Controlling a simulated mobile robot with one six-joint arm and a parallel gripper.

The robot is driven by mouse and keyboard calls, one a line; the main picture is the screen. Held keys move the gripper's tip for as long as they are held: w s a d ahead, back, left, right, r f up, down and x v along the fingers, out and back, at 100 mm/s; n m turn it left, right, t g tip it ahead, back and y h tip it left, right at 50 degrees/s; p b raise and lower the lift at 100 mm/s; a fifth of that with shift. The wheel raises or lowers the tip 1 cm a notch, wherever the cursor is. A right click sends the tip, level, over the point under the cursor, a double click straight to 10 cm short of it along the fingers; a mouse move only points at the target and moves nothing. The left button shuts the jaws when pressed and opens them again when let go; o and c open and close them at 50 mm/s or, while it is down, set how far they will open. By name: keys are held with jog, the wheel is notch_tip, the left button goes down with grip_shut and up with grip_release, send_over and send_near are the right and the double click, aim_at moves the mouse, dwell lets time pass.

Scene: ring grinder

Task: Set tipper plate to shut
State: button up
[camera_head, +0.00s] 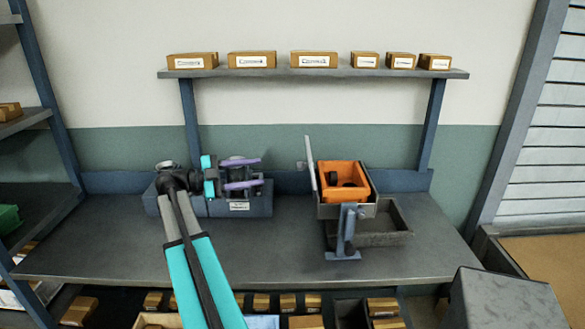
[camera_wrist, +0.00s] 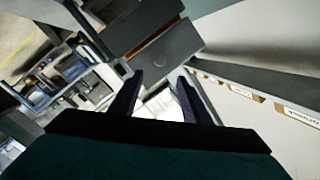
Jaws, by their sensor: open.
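The tipper (camera_head: 345,205) stands on the right half of the bench, an orange bin in a grey metal frame on a blue stand. A thin pale plate (camera_head: 311,165), which looks like the tipper plate, stands nearly upright along its left side, tilted slightly. My gripper (camera_head: 258,173) is left of the plate, its two purple fingers pointing right, apart and empty. A clear gap separates the fingertips from the plate. In the wrist view the fingers (camera_wrist: 158,90) are spread with a pale surface beyond them; I cannot tell what that surface is.
A blue-grey machine block (camera_head: 240,205) sits below and behind my gripper. A dark open tray (camera_head: 385,225) lies beside the tipper. A wall shelf (camera_head: 320,74) with several cardboard boxes runs above. The front of the bench (camera_head: 290,255) is clear.

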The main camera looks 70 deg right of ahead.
jog(key=p+x, duration=0.4)
jog(key=x, duration=0.9)
jog(key=shift+s+p, duration=0.25)
jog(key=shift+p, duration=0.1)
jog(key=shift+d, duration=0.1)
grip_shut()
